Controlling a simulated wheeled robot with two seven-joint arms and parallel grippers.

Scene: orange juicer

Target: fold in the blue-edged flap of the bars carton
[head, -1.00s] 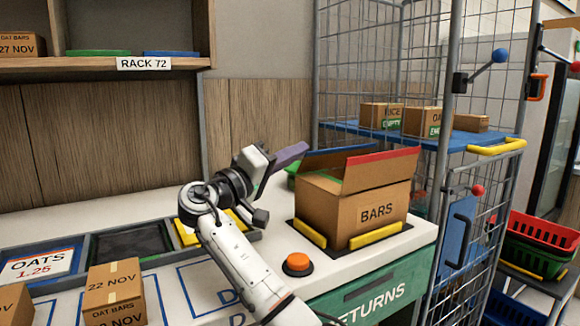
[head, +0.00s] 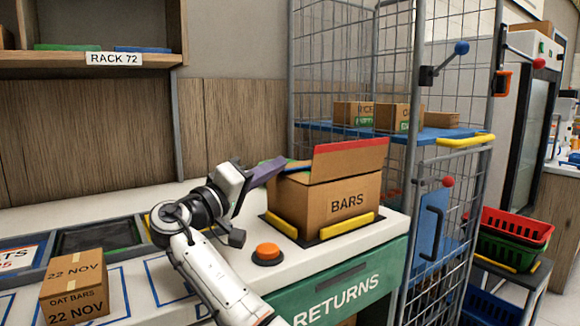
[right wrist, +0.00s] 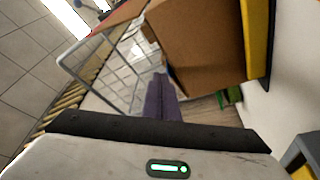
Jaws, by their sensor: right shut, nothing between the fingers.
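The bars carton (head: 338,208) stands on the counter between yellow corner stops, its top partly open. The right wrist view shows the shut fingers (right wrist: 160,98) beside the carton wall (right wrist: 195,45). My left gripper is out of view.
An orange button (head: 267,253) sits on the counter just left of the carton. A wire cage (head: 350,65) with a blue shelf stands behind and right. A dated carton (head: 75,288) lies at the lower left. Red and green baskets (head: 515,230) stand at the right.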

